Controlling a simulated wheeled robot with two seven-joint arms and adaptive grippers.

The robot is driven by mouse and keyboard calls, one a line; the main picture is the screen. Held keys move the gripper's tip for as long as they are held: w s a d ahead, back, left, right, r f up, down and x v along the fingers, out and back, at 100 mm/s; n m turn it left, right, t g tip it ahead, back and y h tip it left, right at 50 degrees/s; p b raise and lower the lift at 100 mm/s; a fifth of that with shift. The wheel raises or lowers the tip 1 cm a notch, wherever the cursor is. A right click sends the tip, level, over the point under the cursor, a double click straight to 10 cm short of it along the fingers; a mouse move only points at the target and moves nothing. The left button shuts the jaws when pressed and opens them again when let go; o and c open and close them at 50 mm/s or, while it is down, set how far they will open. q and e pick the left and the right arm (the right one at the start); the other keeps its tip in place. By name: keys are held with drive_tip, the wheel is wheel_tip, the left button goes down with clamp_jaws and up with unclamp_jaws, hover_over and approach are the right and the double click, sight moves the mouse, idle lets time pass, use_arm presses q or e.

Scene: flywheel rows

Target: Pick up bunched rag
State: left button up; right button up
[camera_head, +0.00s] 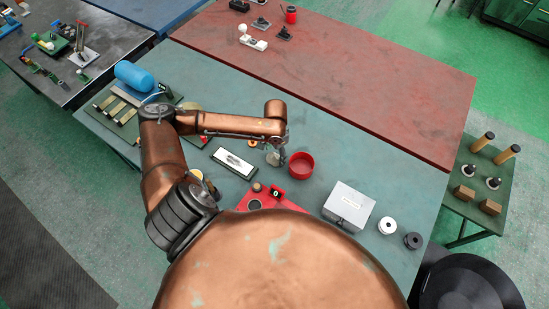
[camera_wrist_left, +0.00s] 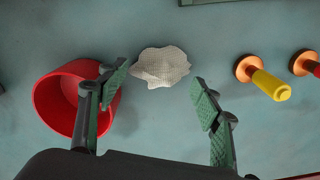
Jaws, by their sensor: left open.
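The bunched rag (camera_wrist_left: 160,67) is a crumpled off-white cloth lying on the teal bench top (camera_head: 325,145). In the left wrist view it lies beyond the gap between my left fingertips, and nothing is gripped. My left gripper (camera_wrist_left: 160,87) is open, its two green-padded fingers spread wide, pointing down at the bench. In the head view the gripper (camera_head: 278,154) is just left of a red bowl and mostly hides the rag. My right gripper is not in view.
The red bowl (camera_wrist_left: 45,100) is close beside one left finger. A yellow-handled tool (camera_wrist_left: 268,84) with a copper-coloured disc lies on the other side. A whetstone tray (camera_head: 234,161), a red tray (camera_head: 294,199) and a grey box (camera_head: 349,204) are also on the bench.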

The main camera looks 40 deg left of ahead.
use_arm(q)
wheel_tip(320, 180, down, 2)
drive_tip(key=shift+f, duration=0.15)
drive_tip(key=shift+c, duration=0.4)
drive_tip(key=c, duration=1.2)
